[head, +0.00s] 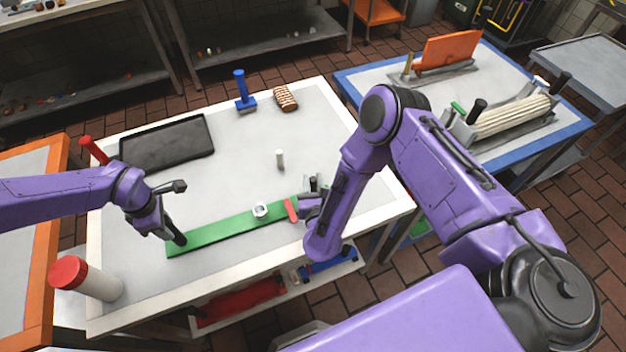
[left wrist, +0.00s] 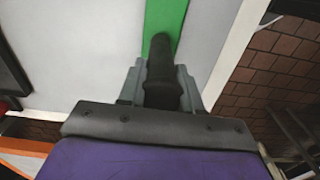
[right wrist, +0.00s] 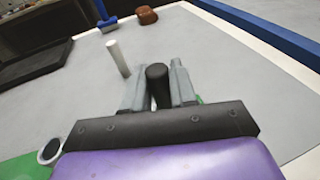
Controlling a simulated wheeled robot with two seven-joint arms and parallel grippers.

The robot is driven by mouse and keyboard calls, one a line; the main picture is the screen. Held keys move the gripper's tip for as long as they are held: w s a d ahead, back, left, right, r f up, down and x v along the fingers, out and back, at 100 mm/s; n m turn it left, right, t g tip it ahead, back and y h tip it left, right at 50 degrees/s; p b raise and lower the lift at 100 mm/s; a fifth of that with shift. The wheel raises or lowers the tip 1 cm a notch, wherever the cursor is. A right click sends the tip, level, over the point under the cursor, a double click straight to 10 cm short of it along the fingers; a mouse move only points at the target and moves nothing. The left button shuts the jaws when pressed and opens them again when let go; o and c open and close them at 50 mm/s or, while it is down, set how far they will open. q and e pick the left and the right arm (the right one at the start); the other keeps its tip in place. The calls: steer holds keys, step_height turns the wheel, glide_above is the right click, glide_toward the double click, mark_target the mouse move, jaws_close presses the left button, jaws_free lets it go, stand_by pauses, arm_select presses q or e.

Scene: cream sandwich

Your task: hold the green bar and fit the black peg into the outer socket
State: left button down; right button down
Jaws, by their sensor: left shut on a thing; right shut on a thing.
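The long green bar (head: 215,232) lies across the front of the white-edged table. My left gripper (head: 172,232) is shut on a black handle (left wrist: 162,70) at the bar's left end. A white ring-shaped socket (head: 260,210) sits on the bar, and it also shows in the right wrist view (right wrist: 50,150). A red piece (head: 291,210) lies to the right of it. My right gripper (head: 312,192) is shut on the upright black peg (right wrist: 157,75) near the bar's right end. The peg's lower end is hidden, so I cannot tell whether it is in a socket.
A small white cylinder (head: 280,158) stands behind the bar. A black tray (head: 167,144), a blue-handled tool (head: 242,92) and a brown ridged piece (head: 285,97) are further back. A red-capped white cylinder (head: 88,279) is at front left. The table middle is mostly clear.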

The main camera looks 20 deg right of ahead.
steer(key=shift+f, duration=0.6)
steer(key=c, duration=0.8)
jaws_free()
steer(key=v, duration=1.2)
steer(key=shift+a, duration=0.1)
arm_select(q)
steer(key=c, duration=0.6)
jaws_free()
